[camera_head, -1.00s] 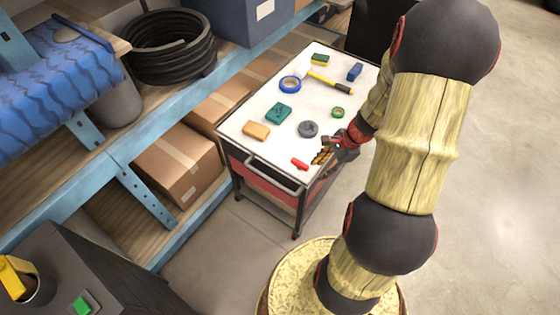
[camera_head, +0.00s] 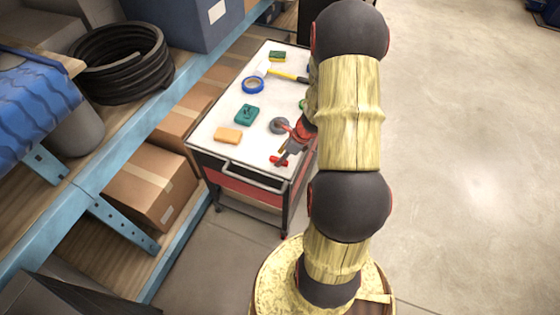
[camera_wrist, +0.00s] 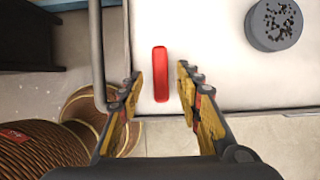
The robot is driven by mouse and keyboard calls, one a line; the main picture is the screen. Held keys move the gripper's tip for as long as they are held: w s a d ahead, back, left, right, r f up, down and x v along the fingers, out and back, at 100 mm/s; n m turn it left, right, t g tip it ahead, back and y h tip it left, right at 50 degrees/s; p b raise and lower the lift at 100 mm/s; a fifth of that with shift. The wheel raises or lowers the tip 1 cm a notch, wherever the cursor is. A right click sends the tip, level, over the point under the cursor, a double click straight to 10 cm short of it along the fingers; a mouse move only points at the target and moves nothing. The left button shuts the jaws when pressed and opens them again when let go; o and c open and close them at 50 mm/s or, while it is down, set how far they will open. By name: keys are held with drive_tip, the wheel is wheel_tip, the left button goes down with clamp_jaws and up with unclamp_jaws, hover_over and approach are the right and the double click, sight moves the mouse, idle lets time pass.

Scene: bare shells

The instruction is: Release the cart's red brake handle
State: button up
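The cart (camera_head: 205,130) has a white top and stands beside the shelving in the head view. The red brake handle (camera_head: 278,160) lies at the near right corner of its top. In the wrist view the red handle (camera_wrist: 160,74) is a short upright bar on the white surface. My gripper (camera_wrist: 158,82) is open, with one finger on each side of the handle's lower part in that picture. I see no contact, and the height gap cannot be told. In the head view my gripper (camera_head: 288,150) is at the handle, partly hidden by my arm.
On the cart top are an orange block (camera_head: 229,135), a teal block (camera_head: 246,114), blue tape (camera_head: 253,85), a hammer (camera_head: 285,75) and a grey disc (camera_wrist: 275,22). A push bar (camera_head: 255,175) runs along the near edge. Shelving (camera_head: 110,165) stands left; the floor (camera_head: 470,150) at right is clear.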

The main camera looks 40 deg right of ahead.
drive_tip(key=shift+b+x, duration=0.3)
drive_tip(key=shift+x, duration=0.65)
drive_tip(key=shift+c, duration=1.3)
clamp_jaws()
